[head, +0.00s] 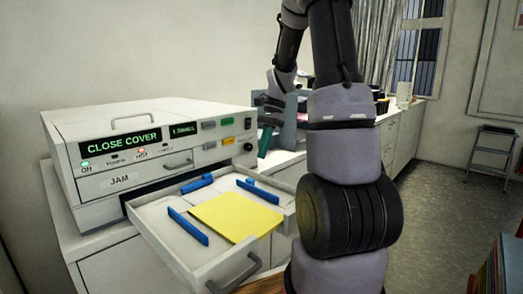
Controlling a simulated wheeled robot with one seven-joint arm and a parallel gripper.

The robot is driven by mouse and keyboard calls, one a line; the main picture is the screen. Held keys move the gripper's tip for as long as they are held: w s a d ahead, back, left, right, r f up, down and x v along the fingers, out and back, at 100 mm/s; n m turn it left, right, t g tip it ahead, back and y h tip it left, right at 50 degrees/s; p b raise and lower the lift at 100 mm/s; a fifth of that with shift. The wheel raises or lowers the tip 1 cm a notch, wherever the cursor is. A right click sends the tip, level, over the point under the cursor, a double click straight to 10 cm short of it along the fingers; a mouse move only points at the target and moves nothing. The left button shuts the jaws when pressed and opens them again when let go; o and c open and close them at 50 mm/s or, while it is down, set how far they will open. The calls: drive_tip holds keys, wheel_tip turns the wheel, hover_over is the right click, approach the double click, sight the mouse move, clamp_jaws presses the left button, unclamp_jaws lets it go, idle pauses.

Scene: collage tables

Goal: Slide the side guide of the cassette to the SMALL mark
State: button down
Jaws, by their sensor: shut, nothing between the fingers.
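The cassette (160,238) is a pale open tray pulled out from the front of a white printer. Inside it are three blue guides: one at the front left (188,226), one at the back (197,182) and one at the right (258,190). A yellow sheet (237,216) lies flat between them. My gripper (267,118) is small and dark, above and behind the tray's right side. It is shut and empty, apart from the guides.
The printer (85,125) has a display reading CLOSE COVER and a JAM label. My arm stands close along the tray's right side. A counter (390,125) with a grey file holder (288,125) runs behind. A step stool (492,150) stands far right.

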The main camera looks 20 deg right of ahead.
sight(249, 180)
drive_tip(key=x, duration=0.7)
drive_tip(key=shift+s+a, duration=0.35)
drive_tip(key=shift+a, duration=0.4)
drive_tip(key=shift+s+a, duration=0.3)
drive_tip(key=shift+a, duration=0.4)
